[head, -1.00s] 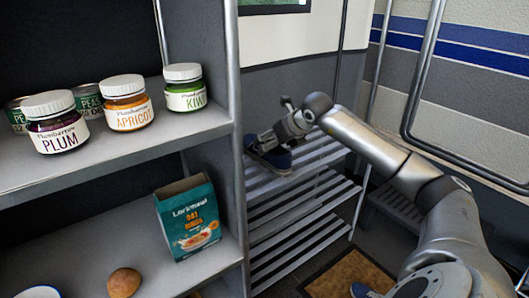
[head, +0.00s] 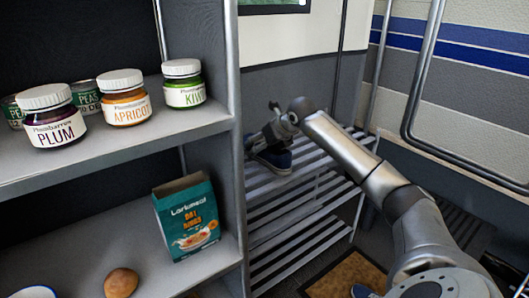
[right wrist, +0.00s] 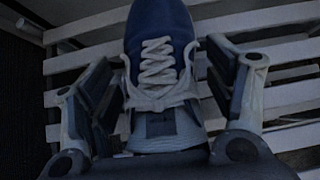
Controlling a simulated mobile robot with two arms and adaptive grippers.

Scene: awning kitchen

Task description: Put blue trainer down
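The blue trainer (head: 277,161), with pale laces and a pale sole, rests on the top shelf of the slatted metal rack (head: 325,159). My right gripper (head: 262,143) is right over the trainer. In the right wrist view the trainer (right wrist: 160,30) points away, with the pale collar and tab nearest. The fingers of the right gripper (right wrist: 165,95) stand spread on either side of it and look open, though any light contact is hard to tell. My left gripper is not in view.
A grey shelf unit (head: 120,162) fills the left, with jars and cans above and a teal carton (head: 187,220) below. Its upright stands close to my right gripper. A brown mat (head: 345,275) lies on the floor, with a blue object (head: 362,291) at its edge. A metal rail (head: 420,75) rises right.

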